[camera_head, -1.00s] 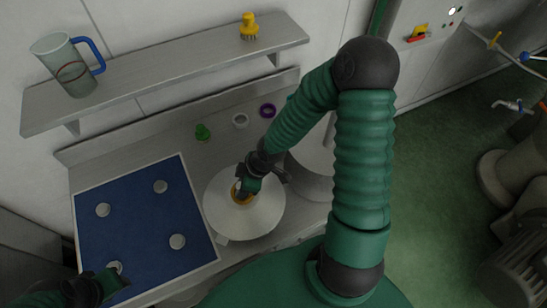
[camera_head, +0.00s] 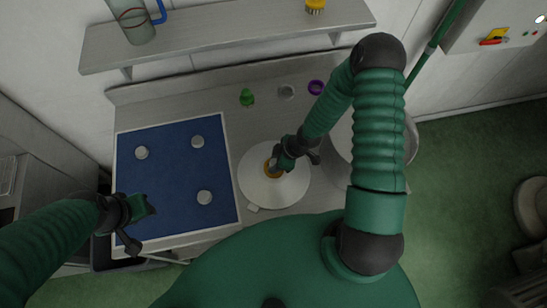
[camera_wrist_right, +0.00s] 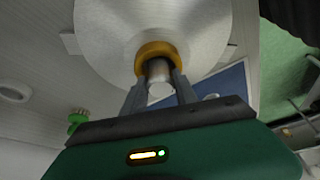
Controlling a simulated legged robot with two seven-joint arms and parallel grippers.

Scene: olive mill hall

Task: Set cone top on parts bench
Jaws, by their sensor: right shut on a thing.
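The cone top (camera_head: 290,190), a wide pale metal disc-like cone with a yellow collar, is over the grey parts bench (camera_head: 195,108), right of the blue mat. My right gripper (camera_head: 278,163) is shut on its central knob; the wrist view shows both fingers (camera_wrist_right: 160,88) around the metal stub below the yellow collar (camera_wrist_right: 158,50). I cannot tell whether the cone's rim touches the bench. The blue mat (camera_head: 165,185) has a white border and carries several round pale pads. My left gripper (camera_head: 138,210) hangs over the mat's front left, apparently empty; its jaw opening is unclear.
A round steel vessel (camera_head: 370,140) stands right of the cone, partly behind my right arm. A green part (camera_head: 247,97), a white ring (camera_head: 286,92) and a purple ring (camera_head: 317,88) lie at the bench's back. A shelf (camera_head: 215,38) above holds a jug (camera_head: 135,22) and a yellow brush (camera_head: 315,6).

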